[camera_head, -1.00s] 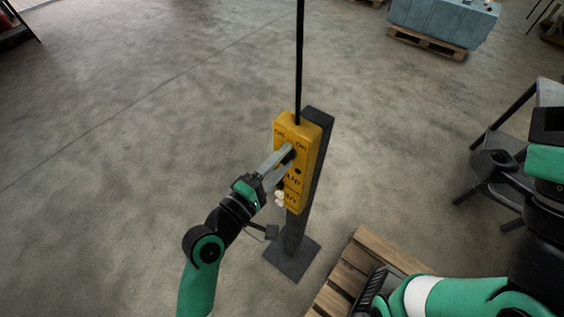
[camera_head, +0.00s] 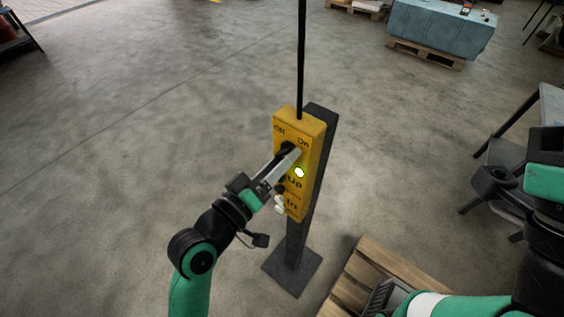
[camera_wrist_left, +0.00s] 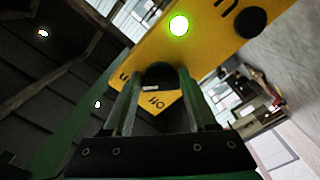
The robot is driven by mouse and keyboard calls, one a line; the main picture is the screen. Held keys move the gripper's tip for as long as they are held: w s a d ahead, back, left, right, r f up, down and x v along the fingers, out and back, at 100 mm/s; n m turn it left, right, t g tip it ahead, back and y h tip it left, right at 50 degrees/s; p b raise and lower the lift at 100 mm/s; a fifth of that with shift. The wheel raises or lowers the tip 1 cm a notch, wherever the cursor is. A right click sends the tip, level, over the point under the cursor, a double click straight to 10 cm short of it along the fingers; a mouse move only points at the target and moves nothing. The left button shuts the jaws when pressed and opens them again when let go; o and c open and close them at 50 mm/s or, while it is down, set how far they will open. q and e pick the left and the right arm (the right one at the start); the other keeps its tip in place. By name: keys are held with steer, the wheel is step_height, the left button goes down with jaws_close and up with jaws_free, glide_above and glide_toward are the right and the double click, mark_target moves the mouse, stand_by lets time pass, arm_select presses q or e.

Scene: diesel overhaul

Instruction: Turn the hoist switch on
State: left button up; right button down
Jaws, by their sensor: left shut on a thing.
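The yellow hoist control box (camera_head: 309,130) hangs on a black cable in front of a dark post. It bears On, Up and other lettering. My left gripper (camera_head: 293,155) is at the upper part of its face, shut on the black round switch knob (camera_wrist_left: 160,72) with a finger on each side, as the left wrist view shows. The fingers look turned toward the On marking. An indicator light (camera_head: 299,173) below the knob glows; it shows bright green in the left wrist view (camera_wrist_left: 179,26). The knob is mostly hidden by the fingers in the head view.
The dark post (camera_head: 297,240) stands on a square base plate (camera_head: 292,272). A wooden pallet (camera_head: 362,262) lies at the lower right, near my right arm. A blue block on a pallet (camera_head: 440,25) stands at the back right. The floor to the left is clear.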

arm_select(q)
steer(key=shift+m, duration=0.3)
steer(key=o, duration=1.4)
steer(key=shift+c, duration=0.2)
steer(key=p+v, duration=0.4)
steer(key=v, duration=0.7)
steer(key=shift+s+a, duration=0.25)
